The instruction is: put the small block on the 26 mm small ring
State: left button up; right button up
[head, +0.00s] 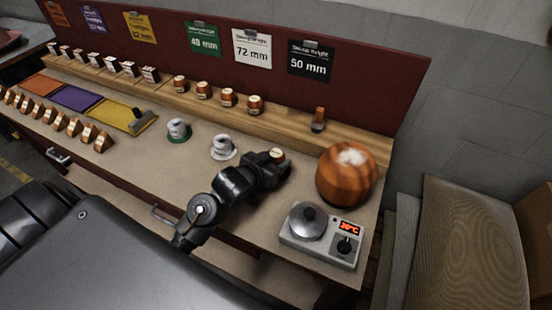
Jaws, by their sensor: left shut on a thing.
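My left gripper (276,162) reaches over the bench and is shut on a small brown block with a pale top (277,153). I cannot tell if the block touches the bench, as my gripper hides its lower part. I cannot make out which ring is the 26 mm small one. A green ring (178,139) lies around the foot of a white piece (178,127). A pale ring (226,155) lies under another white piece (222,143), left of my gripper. Any ring beneath my gripper is hidden. My right gripper is not in view.
Round wooden blocks (227,97) and white-fronted blocks (112,64) line the back ledge. Wedge-like blocks (74,125) line the front left. Orange, purple and yellow mats (115,113) lie left.

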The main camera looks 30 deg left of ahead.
pick_arm(q)
jog(key=o, duration=1.2)
jog(key=shift+c, duration=0.2)
jog(key=shift+r, duration=0.1)
jog(key=v, duration=1.2)
jog(key=shift+r, duration=0.15)
jog(key=shift+d, duration=0.1)
